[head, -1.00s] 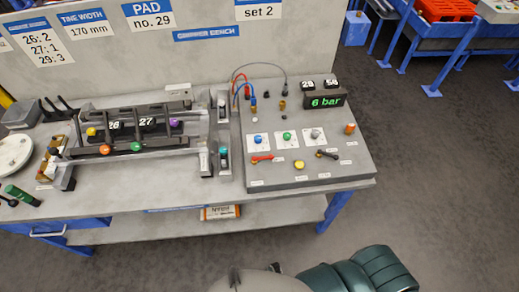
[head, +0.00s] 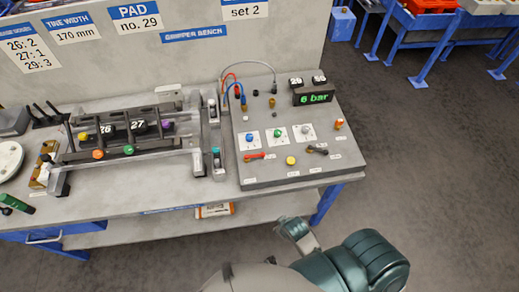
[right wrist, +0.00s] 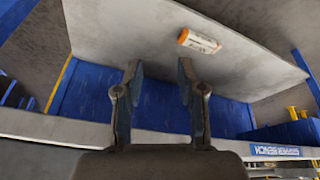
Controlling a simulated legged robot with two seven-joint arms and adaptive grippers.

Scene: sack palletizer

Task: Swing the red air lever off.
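The red air lever (head: 256,156) lies roughly horizontal on the front left of the grey control panel (head: 290,178), below a blue button. A display (head: 313,98) at the panel's back reads "6 bar". My right arm comes in at the bottom of the head view, in front of the bench and well away from the lever. In the right wrist view my right gripper (right wrist: 158,75) is open, with nothing between its two fingers. The lever is not seen in that view. My left gripper is not in view.
A dark lever (head: 317,150) and a yellow knob (head: 291,160) are right of the red one. Several coloured buttons and hoses stand behind. A rack with numbered blocks (head: 138,125) is at left. An orange-and-white package (right wrist: 199,41) lies on the lower shelf.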

